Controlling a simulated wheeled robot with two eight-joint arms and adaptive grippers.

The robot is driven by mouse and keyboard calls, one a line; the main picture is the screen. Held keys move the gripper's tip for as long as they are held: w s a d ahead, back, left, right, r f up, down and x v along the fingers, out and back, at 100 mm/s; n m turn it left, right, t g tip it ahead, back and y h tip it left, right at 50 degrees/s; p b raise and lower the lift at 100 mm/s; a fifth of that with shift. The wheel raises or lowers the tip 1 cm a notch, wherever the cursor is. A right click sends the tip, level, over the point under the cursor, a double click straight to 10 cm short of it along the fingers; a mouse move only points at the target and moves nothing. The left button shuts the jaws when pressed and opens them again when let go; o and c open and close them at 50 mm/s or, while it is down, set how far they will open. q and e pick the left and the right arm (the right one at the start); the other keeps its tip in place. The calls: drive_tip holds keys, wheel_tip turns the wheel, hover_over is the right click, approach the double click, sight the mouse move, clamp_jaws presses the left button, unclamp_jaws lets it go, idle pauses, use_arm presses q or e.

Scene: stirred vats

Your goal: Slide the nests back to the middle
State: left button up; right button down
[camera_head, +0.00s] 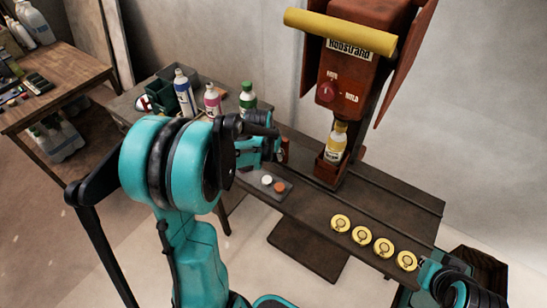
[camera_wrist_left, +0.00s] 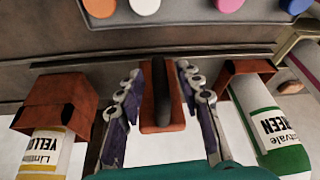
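The nest with the yellow bottle stands under the red-brown machine (camera_head: 352,85) in the head view; this nest (camera_head: 327,170) also shows at left in the left wrist view (camera_wrist_left: 68,95). The nest (camera_wrist_left: 247,72) with the green-labelled bottle (camera_wrist_left: 275,130) is at right there; this bottle stands left in the head view (camera_head: 248,98). Between the nests is a red-brown block with a dark upright handle (camera_wrist_left: 162,95). My left gripper (camera_head: 277,150) is open, its fingers either side of the handle with narrow gaps. My right arm (camera_head: 440,284) shows at lower right; its fingers cannot be made out.
A small tray (camera_head: 283,193) with coloured caps lies in front of the rail. Several yellow discs (camera_head: 362,236) line the bench's right part. Blue-labelled (camera_head: 184,92) and pink-labelled (camera_head: 212,102) bottles stand at left. A side table (camera_head: 65,85) is far left.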

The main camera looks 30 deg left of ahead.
use_arm(q)
drive_tip(key=shift+w+f, duration=0.2)
drive_tip(key=shift+f, duration=0.3)
clamp_jaws()
drive_tip(key=s+d, duration=0.1)
drive_tip(key=d, duration=1.6)
drive_tip(key=shift+s+d, duration=0.25)
drive_tip(key=shift+d, duration=0.15)
unclamp_jaws()
